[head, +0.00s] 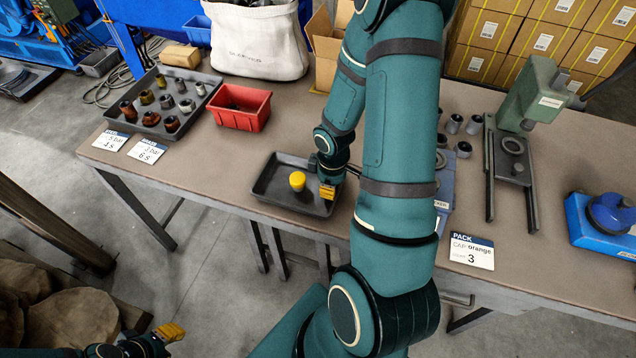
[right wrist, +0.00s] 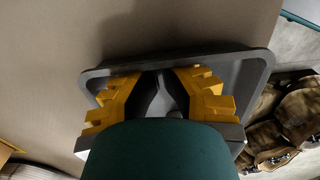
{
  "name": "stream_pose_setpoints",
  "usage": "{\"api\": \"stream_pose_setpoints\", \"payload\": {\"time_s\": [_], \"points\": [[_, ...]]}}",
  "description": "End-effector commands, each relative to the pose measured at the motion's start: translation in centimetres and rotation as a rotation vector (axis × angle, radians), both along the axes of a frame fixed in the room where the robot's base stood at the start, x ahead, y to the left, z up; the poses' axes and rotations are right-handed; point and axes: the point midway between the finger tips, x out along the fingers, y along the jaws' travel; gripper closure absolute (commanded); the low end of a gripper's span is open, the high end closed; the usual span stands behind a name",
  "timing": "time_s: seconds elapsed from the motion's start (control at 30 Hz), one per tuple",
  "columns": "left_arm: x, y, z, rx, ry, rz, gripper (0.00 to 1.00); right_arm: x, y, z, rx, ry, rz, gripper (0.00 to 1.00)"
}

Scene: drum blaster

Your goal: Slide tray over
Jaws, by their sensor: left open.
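A shallow dark grey tray (head: 276,197) lies on the brown worktable, near its front edge. A yellow cap-like piece (head: 297,181) stands in it. My right gripper (head: 328,188) is at the tray's right side in the head view, low by the rim. In the right wrist view, its yellow-and-black fingers (right wrist: 162,85) reach over the tray (right wrist: 255,66), with a narrow gap between the dark pads. Whether they grip the rim cannot be told; the palm hides much of the tray. My left gripper (head: 168,334) is open and empty at the bottom left, away from the table.
A second dark tray (head: 150,133) with several small fittings is at the table's left, beside a red bin (head: 240,107). A white bag (head: 257,40) and cardboard box (head: 325,48) stand behind. A green press (head: 535,95) and blue device (head: 603,222) are right.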

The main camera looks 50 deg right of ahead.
Motion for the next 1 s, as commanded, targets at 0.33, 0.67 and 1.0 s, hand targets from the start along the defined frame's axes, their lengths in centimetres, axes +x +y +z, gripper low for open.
{"api": "stream_pose_setpoints", "payload": {"time_s": [0.33,0.67,1.0], "points": [[0.0,0.0,0.0,0.0,0.001,0.0,0.65,-0.1,0.0,0.0,0.0,0.001,0.0,1.0],[0.0,0.0,-0.2,0.0,0.0,0.0,0.65,3.0,1.0,-0.1,0.0,0.0,0.0,1.0],[-0.5,-0.1,2.5,-0.002,0.01,-0.003,0.65,2.9,0.9,7.5,-0.001,-0.002,-0.005,1.0]]}}
